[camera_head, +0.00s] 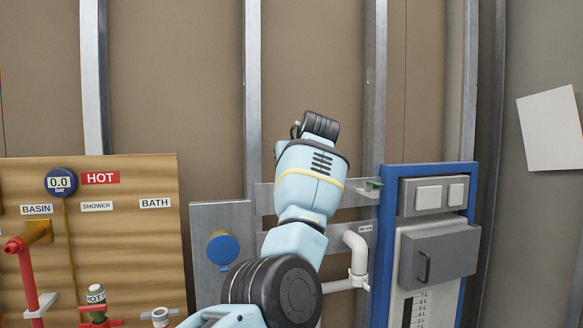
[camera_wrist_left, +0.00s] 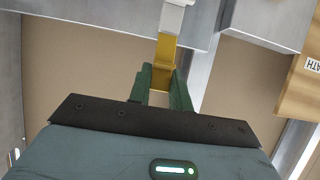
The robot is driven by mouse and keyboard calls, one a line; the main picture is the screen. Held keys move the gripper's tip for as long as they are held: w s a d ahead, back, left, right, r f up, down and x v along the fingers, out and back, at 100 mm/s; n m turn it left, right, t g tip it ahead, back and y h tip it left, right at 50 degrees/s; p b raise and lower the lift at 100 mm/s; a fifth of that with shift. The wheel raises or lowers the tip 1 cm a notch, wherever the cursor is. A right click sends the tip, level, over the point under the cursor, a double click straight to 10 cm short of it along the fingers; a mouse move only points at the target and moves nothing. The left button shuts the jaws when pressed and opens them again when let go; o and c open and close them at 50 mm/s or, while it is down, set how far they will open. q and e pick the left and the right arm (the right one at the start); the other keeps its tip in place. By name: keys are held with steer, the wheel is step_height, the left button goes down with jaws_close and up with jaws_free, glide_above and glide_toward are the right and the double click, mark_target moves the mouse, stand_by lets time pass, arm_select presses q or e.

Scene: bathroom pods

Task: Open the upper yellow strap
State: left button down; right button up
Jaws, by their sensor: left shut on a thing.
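My left gripper (camera_wrist_left: 163,76) shows in the left wrist view with its two dark green fingers shut on a yellow strap (camera_wrist_left: 165,50). The strap runs between the fingertips toward a white piece (camera_wrist_left: 173,18) at the top of that view. It lies in front of a grey metal rail (camera_wrist_left: 110,8). In the head view my light blue left arm rises in the middle and hides the gripper and the strap. I cannot tell from these frames whether this is the upper strap. My right gripper is not in view.
A wooden board (camera_head: 130,250) with HOT, BASIN, SHOWER and BATH labels and a red pipe (camera_head: 27,280) stands left. A grey panel (camera_head: 205,290) with a blue disc (camera_head: 223,250) is beside my arm. A white bent pipe (camera_head: 357,250) and a blue-framed unit (camera_head: 385,240) stand right.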

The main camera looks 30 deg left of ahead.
arm_select(q)
steer(key=shift+r, duration=0.15)
steer(key=c, duration=1.3)
jaws_free()
steer(key=shift+v, duration=3.8)
